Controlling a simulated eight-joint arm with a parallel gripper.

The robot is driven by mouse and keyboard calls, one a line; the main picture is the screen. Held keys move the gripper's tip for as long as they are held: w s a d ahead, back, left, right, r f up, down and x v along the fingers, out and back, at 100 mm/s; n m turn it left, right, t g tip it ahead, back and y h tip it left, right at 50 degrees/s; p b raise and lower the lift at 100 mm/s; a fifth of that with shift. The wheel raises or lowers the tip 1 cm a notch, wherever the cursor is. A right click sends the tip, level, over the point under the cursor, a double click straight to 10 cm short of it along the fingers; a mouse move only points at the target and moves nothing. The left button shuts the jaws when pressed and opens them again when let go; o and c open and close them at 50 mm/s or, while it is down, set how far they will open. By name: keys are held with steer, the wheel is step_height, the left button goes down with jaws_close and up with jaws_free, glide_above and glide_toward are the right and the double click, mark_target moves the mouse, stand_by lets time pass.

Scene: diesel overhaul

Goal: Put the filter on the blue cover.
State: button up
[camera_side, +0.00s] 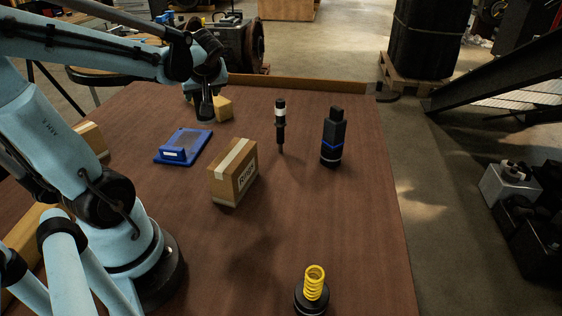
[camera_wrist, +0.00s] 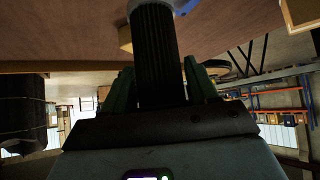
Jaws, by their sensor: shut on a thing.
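My gripper (camera_side: 206,84) is shut on the filter (camera_side: 206,108), a dark cylinder with a paler lower end, held roughly upright. In the wrist view the filter (camera_wrist: 157,55) is black and ribbed, between the green fingers of my gripper (camera_wrist: 160,88). The blue cover (camera_side: 196,147) lies flat on the table at the left, with a raised block on its near edge. The filter's lower end appears just beyond the cover's far right corner in the side view. The gap between them cannot be judged. A blue patch shows past the filter's end in the wrist view, partly hidden.
A taped cardboard box (camera_side: 234,172) stands just right of and nearer than the cover. A smaller box (camera_side: 224,107) is behind the filter. A black-and-white injector (camera_side: 280,125), a black canister (camera_side: 334,137) and a yellow spring (camera_side: 315,283) stand rightward.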

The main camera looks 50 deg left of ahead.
steer(key=shift+s+a+f, duration=0.8)
steer(key=shift+a+f, duration=0.75)
steer(key=shift+f, duration=0.15)
steer(key=shift+s+a+f, duration=0.75)
steer(key=shift+a+f, duration=0.8)
steer(key=shift+f, duration=0.2)
steer(key=shift+s+a+f, duration=0.8)
steer(key=shift+a+f, duration=0.75)
steer(key=shift+f, duration=0.15)
steer(key=o, duration=1.3)
steer(key=shift+f, duration=0.1)
